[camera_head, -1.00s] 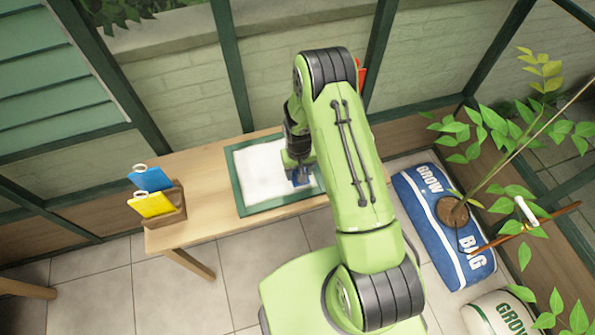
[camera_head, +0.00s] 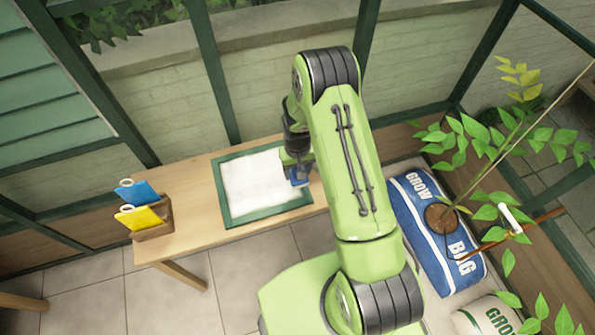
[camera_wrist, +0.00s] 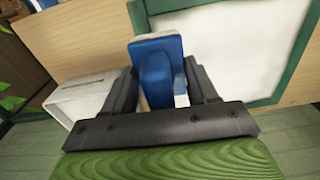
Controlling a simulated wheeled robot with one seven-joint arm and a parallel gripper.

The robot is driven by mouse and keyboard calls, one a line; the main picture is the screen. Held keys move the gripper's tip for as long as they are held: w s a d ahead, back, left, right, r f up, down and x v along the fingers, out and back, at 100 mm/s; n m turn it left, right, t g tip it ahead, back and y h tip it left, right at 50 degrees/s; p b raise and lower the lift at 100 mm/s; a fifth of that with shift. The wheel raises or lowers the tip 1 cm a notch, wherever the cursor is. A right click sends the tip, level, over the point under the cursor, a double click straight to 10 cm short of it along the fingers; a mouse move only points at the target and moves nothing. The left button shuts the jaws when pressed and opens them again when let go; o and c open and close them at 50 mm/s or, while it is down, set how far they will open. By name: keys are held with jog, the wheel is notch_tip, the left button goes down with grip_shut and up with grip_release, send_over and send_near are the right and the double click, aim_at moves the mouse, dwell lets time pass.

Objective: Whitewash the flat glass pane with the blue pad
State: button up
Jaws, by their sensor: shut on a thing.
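The flat glass pane (camera_head: 258,183) lies on the bench in a green frame, its visible face covered in white. It also shows in the wrist view (camera_wrist: 225,45) at upper right. My gripper (camera_head: 297,170) is at the pane's right end, partly hidden by my arm. In the wrist view my gripper (camera_wrist: 162,85) is shut on the blue pad (camera_wrist: 157,65), whose far face has white on it. In the head view the pad (camera_head: 299,178) is by the right side of the frame; I cannot tell whether it touches. My arm hides some of that side.
A wooden holder (camera_head: 158,232) with blue (camera_head: 138,192) and yellow (camera_head: 138,217) cards stands on the wooden bench (camera_head: 190,200) at left. A white box-like thing (camera_wrist: 80,100) shows in the wrist view. A blue grow bag (camera_head: 430,240) with a plant is at right.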

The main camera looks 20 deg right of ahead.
jog(key=shift+r+p, duration=0.75)
jog(key=shift+r, duration=0.8)
